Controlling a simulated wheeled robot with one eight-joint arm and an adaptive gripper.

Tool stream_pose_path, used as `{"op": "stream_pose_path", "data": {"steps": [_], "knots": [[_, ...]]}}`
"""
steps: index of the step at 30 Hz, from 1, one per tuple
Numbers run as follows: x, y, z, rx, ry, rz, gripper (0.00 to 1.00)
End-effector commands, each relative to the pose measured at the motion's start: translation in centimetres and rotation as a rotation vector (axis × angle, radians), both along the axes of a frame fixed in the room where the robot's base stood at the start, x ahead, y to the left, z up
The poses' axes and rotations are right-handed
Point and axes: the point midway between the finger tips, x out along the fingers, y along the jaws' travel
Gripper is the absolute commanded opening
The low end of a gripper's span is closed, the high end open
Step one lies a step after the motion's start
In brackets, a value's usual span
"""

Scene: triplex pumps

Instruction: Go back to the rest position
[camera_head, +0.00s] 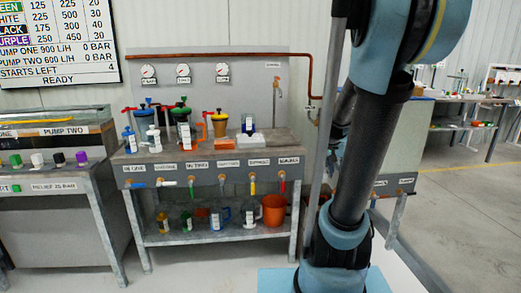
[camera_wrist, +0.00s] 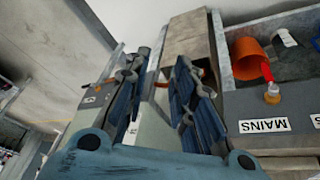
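My gripper (camera_wrist: 160,75) shows in the wrist view with its two dark padded fingers apart and nothing between them. It is open, in the air, to the left of the bench label "MAINS" (camera_wrist: 265,126), with clear space between. In the head view my arm (camera_head: 355,160) crosses the right of the picture and stands in front of the bench's right end. The gripper itself cannot be made out there. The workbench (camera_head: 215,163) carries bottles and funnels on top.
An orange bucket (camera_head: 274,211) and several jugs stand on the bench's lower shelf. A pump cabinet (camera_head: 45,220) with coloured knobs is at the left. Another table (camera_head: 465,127) stands far right. The floor (camera_head: 465,200) at the right is clear.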

Motion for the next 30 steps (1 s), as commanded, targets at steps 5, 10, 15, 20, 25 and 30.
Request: {"op": "stream_pose_path", "data": {"steps": [5, 10, 15, 20, 25, 30], "knots": [[-4.3, 2.6, -0.3, 0.023, 0.035, 0.105, 0.24], [-8.2, 4.8, -1.0, 0.046, 0.065, 0.207, 0.24], [-11.8, 6.7, -2.0, 0.067, 0.092, 0.31, 0.24], [-15.2, 8.4, -3.4, 0.088, 0.117, 0.409, 0.24], [-18.1, 9.7, -4.8, 0.108, 0.135, 0.499, 0.24], [-19.5, 10.5, -5.6, 0.118, 0.145, 0.551, 0.24]]}}
